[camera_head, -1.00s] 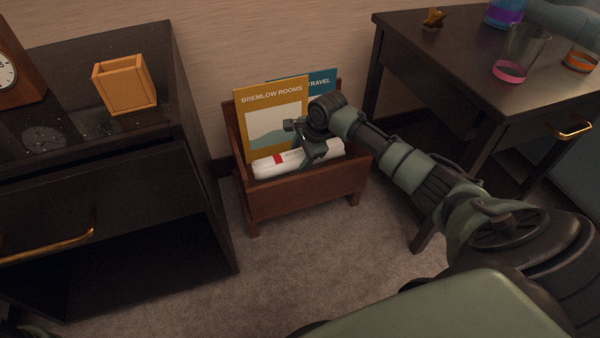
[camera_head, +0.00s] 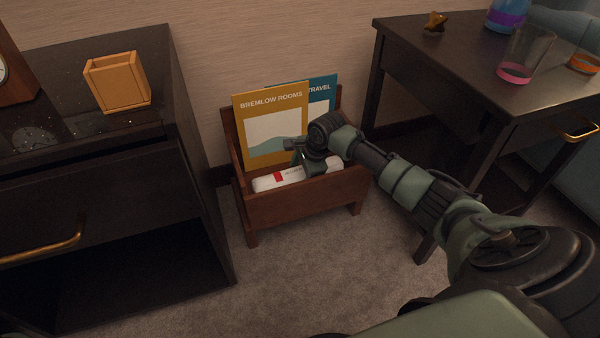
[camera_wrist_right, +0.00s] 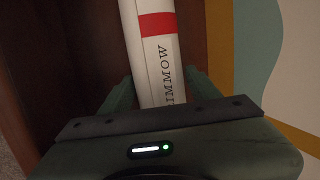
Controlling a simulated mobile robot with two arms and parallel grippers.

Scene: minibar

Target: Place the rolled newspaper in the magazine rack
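The rolled newspaper (camera_head: 280,180) is white with a red band. It lies lengthwise inside the wooden magazine rack (camera_head: 300,208), low behind the front board and in front of the magazines. My right gripper (camera_head: 308,168) reaches down into the rack over the newspaper's middle. My left gripper is not in view.
A yellow magazine (camera_head: 270,125) and a teal one (camera_head: 318,90) stand at the rack's back. A dark cabinet (camera_head: 185,150) with an orange box (camera_head: 118,82) is left. A dark table (camera_head: 450,70) with a glass (camera_head: 520,58) is right. Carpet in front is clear.

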